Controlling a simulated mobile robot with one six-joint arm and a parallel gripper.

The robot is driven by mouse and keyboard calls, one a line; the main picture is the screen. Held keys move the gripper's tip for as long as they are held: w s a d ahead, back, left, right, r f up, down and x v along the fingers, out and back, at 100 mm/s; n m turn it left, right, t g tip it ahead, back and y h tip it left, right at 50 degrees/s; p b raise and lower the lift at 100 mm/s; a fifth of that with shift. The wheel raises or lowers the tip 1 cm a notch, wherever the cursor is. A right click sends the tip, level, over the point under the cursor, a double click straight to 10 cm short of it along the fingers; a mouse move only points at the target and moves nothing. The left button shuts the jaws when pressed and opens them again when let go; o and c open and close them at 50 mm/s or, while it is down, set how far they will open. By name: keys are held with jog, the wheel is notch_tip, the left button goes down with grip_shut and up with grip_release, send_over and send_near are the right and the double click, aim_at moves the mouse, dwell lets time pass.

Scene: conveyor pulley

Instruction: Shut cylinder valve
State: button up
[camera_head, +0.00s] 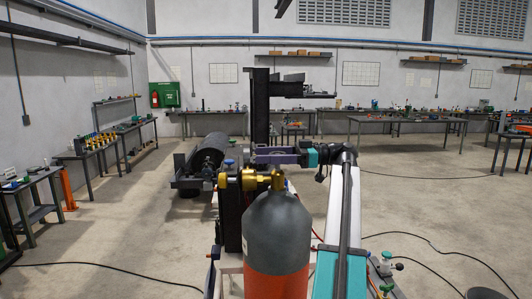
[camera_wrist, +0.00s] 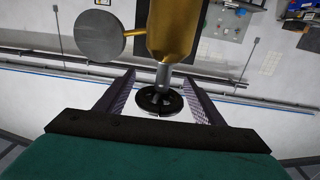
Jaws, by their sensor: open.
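A gas cylinder with a dark grey shoulder and an orange-red body (camera_head: 277,235) stands upright in the head view. A brass valve (camera_head: 278,180) is on its top, and it also shows in the wrist view (camera_wrist: 174,30). The valve's round black handwheel (camera_wrist: 160,101) sits between the two fingers in the wrist view, with gaps visible on both sides. My gripper (camera_wrist: 158,76) is open around the handwheel. In the head view my gripper (camera_head: 262,154) lies level just above the brass valve and hides the handwheel.
Brass regulator parts (camera_head: 249,178) stick out left of the valve, and a round grey disc (camera_wrist: 97,37) is close to the left finger. A dark conveyor pulley (camera_head: 212,150) lies behind to the left. Workbenches line the walls; cables cross the open floor.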

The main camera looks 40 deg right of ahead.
jog(key=shift+w+a, duration=0.1)
jog(key=c, duration=1)
jog(key=shift+c, duration=0.2)
jog(key=shift+f, duration=0.1)
